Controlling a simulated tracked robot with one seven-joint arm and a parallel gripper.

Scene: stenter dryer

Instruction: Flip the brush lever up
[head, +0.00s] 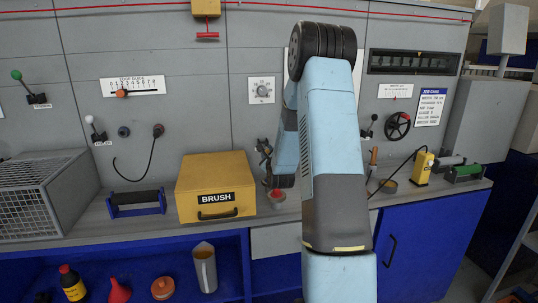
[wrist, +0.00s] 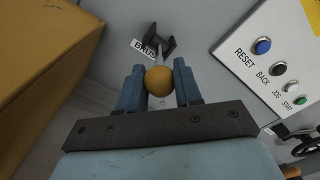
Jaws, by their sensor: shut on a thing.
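The brush lever has a yellow ball knob (wrist: 158,81) on a short metal stem, joined to a dark bracket (wrist: 158,42) on the grey panel. A tilted label reading "BRUS" (wrist: 144,49), partly covered, sits beside the bracket. My gripper (wrist: 158,73) has its two blue fingers on either side of the knob and is shut on it. In the wrist view the knob lies below the bracket and points towards the camera. In the head view my gripper (head: 264,154) is small and dark in front of the panel, and I cannot make out the lever there.
A yellow box marked BRUSH (head: 216,187) stands on the counter just left of my gripper. A red-topped item (head: 277,195) lies below it. A white button panel (wrist: 280,65) is on the right in the wrist view. My arm hides the panel's middle.

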